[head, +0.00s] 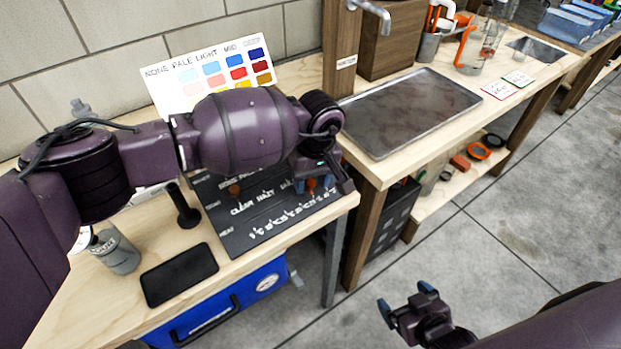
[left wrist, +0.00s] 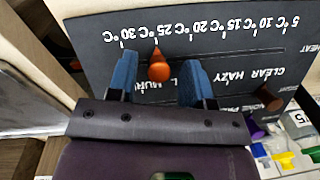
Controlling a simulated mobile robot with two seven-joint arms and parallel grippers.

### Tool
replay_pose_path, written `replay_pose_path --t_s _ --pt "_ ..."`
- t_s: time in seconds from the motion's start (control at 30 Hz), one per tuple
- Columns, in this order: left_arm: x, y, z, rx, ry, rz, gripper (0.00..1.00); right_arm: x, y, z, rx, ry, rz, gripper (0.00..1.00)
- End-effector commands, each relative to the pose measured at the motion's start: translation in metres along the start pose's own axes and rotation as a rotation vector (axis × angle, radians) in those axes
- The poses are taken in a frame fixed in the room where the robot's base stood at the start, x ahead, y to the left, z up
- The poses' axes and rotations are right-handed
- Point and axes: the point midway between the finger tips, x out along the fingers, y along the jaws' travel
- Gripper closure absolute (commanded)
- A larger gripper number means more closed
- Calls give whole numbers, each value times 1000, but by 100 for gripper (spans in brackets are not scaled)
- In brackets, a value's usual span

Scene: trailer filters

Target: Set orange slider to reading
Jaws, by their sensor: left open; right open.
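A dark slider board (head: 262,222) with white lettering stands on the left bench. The orange slider (left wrist: 158,70) shows in the left wrist view, where the board is upside down. Its pointed tip is close to the 25 °C label of the temperature row. It also shows as a small orange spot in the head view (head: 311,184). My left gripper (left wrist: 160,82) is open, with one blue finger on each side of the slider. I cannot tell whether either finger touches it. My right gripper (head: 406,299) is open and empty, over the floor at the lower right.
A brown slider (left wrist: 270,98) and a purple knob (left wrist: 256,127) are on the board's other rows. A colour chart (head: 215,75) stands behind. A black post (head: 185,208), a dark slab (head: 179,274) and a grey bottle (head: 116,250) stand left. A metal tray (head: 412,108) lies right.

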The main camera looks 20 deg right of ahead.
Motion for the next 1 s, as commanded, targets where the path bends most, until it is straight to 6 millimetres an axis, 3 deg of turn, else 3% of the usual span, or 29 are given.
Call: replay_pose_path --t_s 0.6,1.0 --pt "-95 0 -1 -2 4 1 54 -5 5 -6 -15 10 1 9" --pt "-107 0 -1 -1 1 1 54 -5 4 -5 -11 9 2 9"
